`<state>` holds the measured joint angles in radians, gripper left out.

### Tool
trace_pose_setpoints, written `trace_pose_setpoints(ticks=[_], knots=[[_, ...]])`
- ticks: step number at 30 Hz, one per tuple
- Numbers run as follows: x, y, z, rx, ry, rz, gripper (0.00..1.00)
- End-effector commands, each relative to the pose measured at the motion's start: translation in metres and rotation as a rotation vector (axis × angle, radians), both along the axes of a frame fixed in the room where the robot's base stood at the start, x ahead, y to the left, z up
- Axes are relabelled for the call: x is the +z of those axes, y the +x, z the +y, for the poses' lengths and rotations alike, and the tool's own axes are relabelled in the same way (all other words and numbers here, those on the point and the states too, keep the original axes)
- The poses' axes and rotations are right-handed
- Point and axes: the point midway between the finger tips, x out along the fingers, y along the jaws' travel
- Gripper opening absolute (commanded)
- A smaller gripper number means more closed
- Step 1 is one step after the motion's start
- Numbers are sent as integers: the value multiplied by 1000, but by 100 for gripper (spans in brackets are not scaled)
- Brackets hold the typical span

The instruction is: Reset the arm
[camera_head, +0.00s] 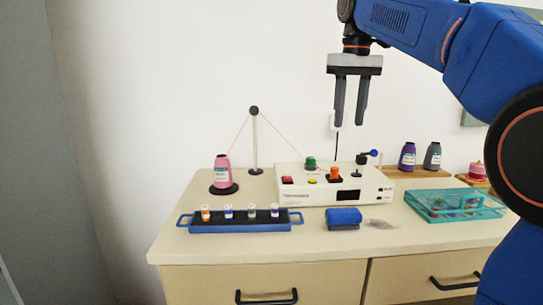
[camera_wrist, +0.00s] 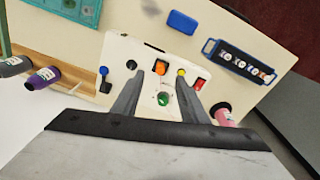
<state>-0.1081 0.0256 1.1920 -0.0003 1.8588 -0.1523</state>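My gripper (camera_head: 350,99) hangs from my blue arm, pointing down, well above the back of the counter. Its two fingers are apart with nothing between them. In the wrist view my gripper (camera_wrist: 168,91) is also open and empty, with the white control box (camera_wrist: 178,50) far below the fingers. The control box (camera_head: 303,197) stands on the counter in the head view, below my gripper and apart from it. It carries a red button, a yellow button, a green knob, an orange switch and a small lever with a blue tip.
A blue rack (camera_head: 240,228) of small vials stands front left. A pink bottle (camera_head: 221,172) stands on a black disc by a thin post (camera_head: 255,140). A blue block (camera_head: 343,217) lies in front of the box. A teal tray (camera_head: 423,212) and dark bottles (camera_head: 407,157) are at right.

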Motion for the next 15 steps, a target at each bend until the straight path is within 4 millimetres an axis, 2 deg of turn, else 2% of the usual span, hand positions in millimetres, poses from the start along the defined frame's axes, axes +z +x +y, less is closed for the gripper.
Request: trace_pose_setpoints(ticks=[1, 8, 15], knots=[[-7, -14, -4, -11, 2, -12, 40], [-51, -62, -18, -58, 10, -74, 40], [-109, -117, -30, -105, 19, -140, 40]])
